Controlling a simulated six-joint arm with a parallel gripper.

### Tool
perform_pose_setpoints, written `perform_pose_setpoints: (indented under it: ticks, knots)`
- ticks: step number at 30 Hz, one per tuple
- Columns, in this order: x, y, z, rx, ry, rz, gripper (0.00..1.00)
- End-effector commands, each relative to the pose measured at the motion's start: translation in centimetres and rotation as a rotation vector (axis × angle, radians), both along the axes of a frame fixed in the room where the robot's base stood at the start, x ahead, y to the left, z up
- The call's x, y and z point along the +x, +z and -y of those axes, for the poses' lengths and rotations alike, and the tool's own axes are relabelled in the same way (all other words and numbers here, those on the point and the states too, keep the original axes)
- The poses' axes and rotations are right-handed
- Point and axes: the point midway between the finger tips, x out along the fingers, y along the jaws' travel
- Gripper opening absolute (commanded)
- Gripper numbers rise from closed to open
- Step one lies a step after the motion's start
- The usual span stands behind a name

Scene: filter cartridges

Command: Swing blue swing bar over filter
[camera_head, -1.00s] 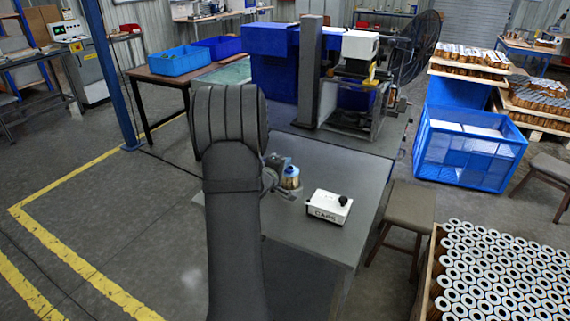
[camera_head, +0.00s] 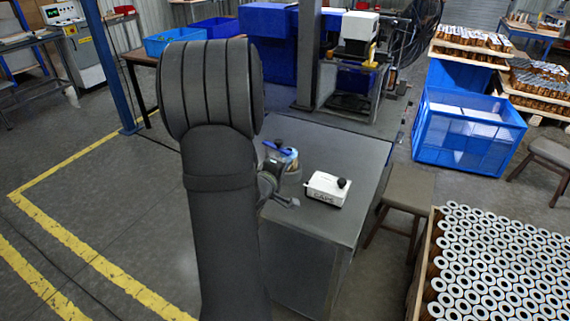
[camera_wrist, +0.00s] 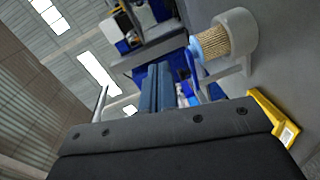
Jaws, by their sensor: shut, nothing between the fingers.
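The filter (camera_wrist: 222,48) shows pale pleats in the wrist view and sits in a light grey round holder (camera_wrist: 241,32), with a blue end (camera_wrist: 196,47). In the head view a small blue part, apparently the swing bar (camera_head: 283,151), shows at the top of the filter, near a dark knob. I cannot tell whether it lies fully across the filter. My gripper (camera_wrist: 159,70) is shut and empty, with its fingers pointing up the wrist view, left of the filter. In the head view my arm hides most of it.
A white box marked CAPS (camera_head: 327,189) with a black knob stands on the grey bench (camera_head: 330,150), right of the filter. A stool (camera_head: 398,190) stands right of the bench. A dark post (camera_head: 308,55) rises behind.

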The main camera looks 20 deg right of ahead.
Motion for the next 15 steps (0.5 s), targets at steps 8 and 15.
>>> perform_pose_setpoints:
  ticks: [8,15]
  knots:
    - [0.5,0.3,-1.6,-0.173,0.027,-0.173,0.00]
    - [1.8,0.5,-4.2,-0.473,0.073,-0.492,0.00]
